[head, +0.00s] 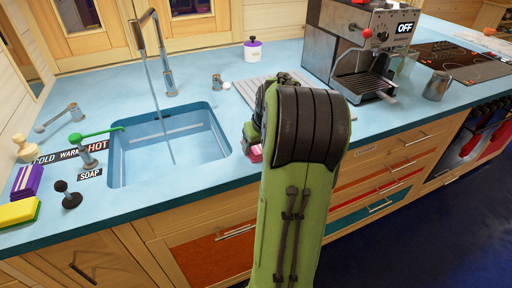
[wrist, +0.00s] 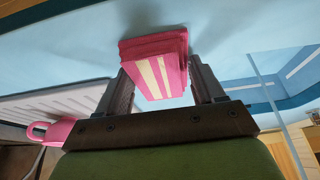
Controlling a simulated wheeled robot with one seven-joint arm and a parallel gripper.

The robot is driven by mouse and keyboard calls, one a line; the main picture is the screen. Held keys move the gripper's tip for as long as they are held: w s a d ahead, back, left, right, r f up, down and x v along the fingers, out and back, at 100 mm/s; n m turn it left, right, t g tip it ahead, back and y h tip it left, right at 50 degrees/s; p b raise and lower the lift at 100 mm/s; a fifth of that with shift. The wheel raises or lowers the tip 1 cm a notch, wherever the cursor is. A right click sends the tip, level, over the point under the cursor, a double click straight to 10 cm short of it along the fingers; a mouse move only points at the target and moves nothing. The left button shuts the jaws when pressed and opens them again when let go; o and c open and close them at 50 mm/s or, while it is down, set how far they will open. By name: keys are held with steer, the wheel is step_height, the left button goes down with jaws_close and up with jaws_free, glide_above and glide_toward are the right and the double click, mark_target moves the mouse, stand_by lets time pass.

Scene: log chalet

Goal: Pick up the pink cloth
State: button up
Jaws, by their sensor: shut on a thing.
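The pink cloth (wrist: 152,52) is a folded stack with pale cream stripes, in the middle of the wrist view. My gripper (wrist: 163,82) is shut on it, with one dark finger at each side. Blue counter surface shows around the cloth; I cannot tell whether it touches the counter. In the head view my green and black arm reaches over the counter to the right of the sink and hides the gripper. A small pink patch (head: 255,153) shows beside the arm there; I cannot tell whether it is the cloth.
The sink (head: 170,150) with its tall faucet lies left of my arm. A grey ribbed drainboard (head: 247,92) is behind the arm, and an espresso machine (head: 360,50) stands beyond. A pink handled object (wrist: 55,130) is near the cloth. Purple and yellow sponges (head: 18,213) lie far left.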

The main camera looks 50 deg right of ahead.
mark_target(258, 147)
step_height(258, 147, up, 10)
steer(key=p, duration=0.4)
